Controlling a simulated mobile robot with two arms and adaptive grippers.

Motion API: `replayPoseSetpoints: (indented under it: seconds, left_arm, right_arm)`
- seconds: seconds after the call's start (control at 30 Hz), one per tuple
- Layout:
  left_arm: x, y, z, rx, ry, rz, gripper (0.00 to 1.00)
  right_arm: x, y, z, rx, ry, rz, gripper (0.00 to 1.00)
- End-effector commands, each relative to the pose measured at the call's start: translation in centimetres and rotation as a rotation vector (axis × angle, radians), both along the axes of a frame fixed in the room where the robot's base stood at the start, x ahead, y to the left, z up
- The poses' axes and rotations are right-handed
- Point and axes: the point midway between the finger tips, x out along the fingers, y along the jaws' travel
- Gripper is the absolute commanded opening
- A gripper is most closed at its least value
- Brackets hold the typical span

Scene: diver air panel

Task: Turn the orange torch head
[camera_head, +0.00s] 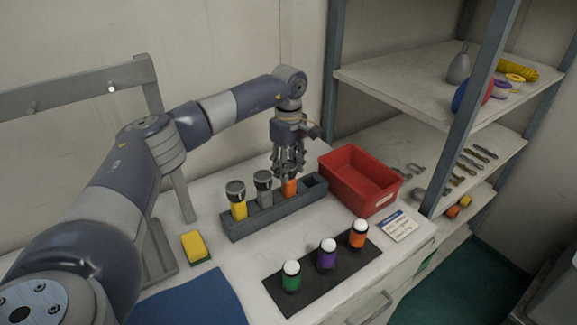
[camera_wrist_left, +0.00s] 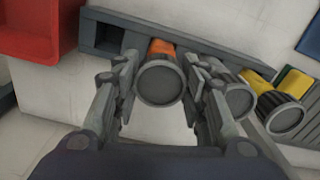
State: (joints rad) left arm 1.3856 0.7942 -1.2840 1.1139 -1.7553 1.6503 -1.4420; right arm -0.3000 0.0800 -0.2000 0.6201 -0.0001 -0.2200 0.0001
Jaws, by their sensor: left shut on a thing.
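The orange torch (camera_head: 289,187) stands upright in the grey rack (camera_head: 262,220). My left gripper (camera_head: 288,170) comes down on it from above and is shut on its dark head. In the left wrist view the round grey end of the torch head (camera_wrist_left: 159,83) sits between the two fingers of the left gripper (camera_wrist_left: 160,90), with a bit of orange body (camera_wrist_left: 161,47) behind it. In the head view the fingers hide most of the head. My right gripper is not in view.
A grey torch (camera_head: 263,189) and a yellow torch (camera_head: 238,200) stand in the same rack; its right slot is empty. A red bin (camera_head: 359,180) is close on the right. Green, purple and orange items stand on a black mat (camera_head: 325,275) in front. A yellow sponge (camera_head: 194,246) lies left.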

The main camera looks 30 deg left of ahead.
Motion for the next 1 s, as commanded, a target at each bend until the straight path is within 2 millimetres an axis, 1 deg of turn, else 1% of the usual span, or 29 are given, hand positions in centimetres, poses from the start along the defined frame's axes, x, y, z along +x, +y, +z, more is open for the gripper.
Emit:
replayPoseSetpoints:
  seconds: [0.73,0.77,0.8,0.83,1.0]
  left_arm:
    - [-0.01,-0.03,-0.02,0.0,0.001,-0.006,0.15]
    - [-0.01,-0.03,-0.02,0.0,0.001,-0.006,0.46]
    - [-0.01,-0.03,-0.02,0.0,0.001,-0.006,0.55]
    - [-0.01,-0.03,-0.02,0.0,0.001,-0.006,0.6]
    - [-0.01,-0.02,-0.01,0.0,0.001,-0.005,0.6]
  right_arm:
    - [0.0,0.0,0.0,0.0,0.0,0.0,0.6]
    - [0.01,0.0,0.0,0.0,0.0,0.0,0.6]
    - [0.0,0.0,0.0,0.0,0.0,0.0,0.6]
    - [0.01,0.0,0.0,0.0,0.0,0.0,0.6]
    - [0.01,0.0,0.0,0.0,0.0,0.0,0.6]
